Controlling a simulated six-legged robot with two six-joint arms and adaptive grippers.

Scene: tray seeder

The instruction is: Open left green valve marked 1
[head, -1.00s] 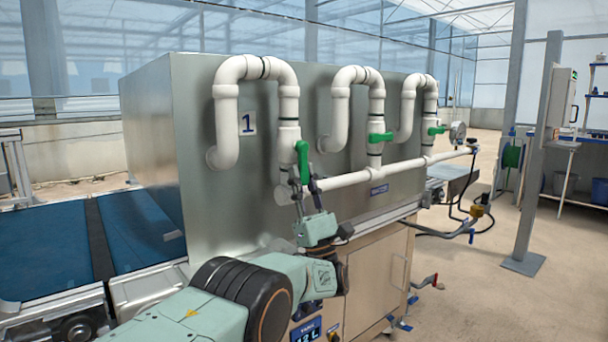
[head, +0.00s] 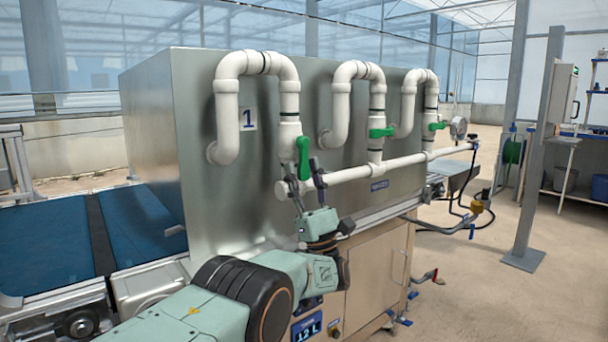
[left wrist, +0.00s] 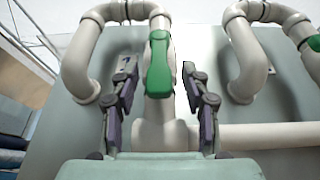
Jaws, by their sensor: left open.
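The left green valve handle (head: 303,158) hangs down vertically on the white pipe beside the plate marked 1 (head: 249,121). In the left wrist view the handle (left wrist: 159,68) shows ahead, midway between the two fingers. My left gripper (head: 305,170) is open, with its fingers spread to either side of the handle's lower end. In the left wrist view, gaps show between the gripper (left wrist: 160,95) and the handle on both sides. The gripper holds nothing. My right gripper is not in view.
Two more green valves, a middle one (head: 381,133) and a far one (head: 437,126), have handles lying sideways. A horizontal white pipe (head: 350,176) runs just behind my fingers. The metal housing (head: 215,200) stands behind the pipes. A blue belt (head: 140,225) lies at left.

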